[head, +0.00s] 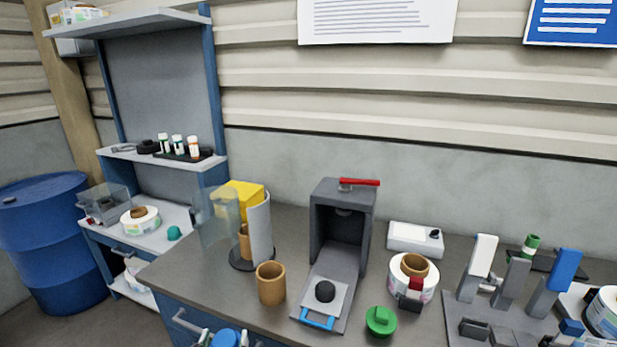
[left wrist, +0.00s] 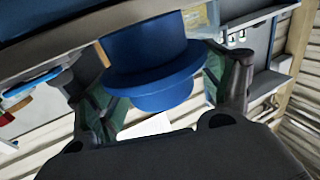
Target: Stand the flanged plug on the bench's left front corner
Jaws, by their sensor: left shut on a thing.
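The blue flanged plug (left wrist: 150,50) is large in the left wrist view, with a wide flange and a narrower round end, between green finger pads. My left gripper (head: 226,338) is shut on it. In the head view only the top of the plug and fingertips show at the bottom edge, in front of the bench's drawer front. The bench (head: 170,268) has its left front corner up and to the left of my gripper, and that corner is bare. My right gripper is in neither view.
A brown cup (head: 271,284) and a curved grey screen (head: 258,228) stand right of the corner. A dark press-like box (head: 343,215), a green knobbed cap (head: 380,321) and a label reel (head: 427,273) stand further right. A blue drum (head: 50,240) stands far left.

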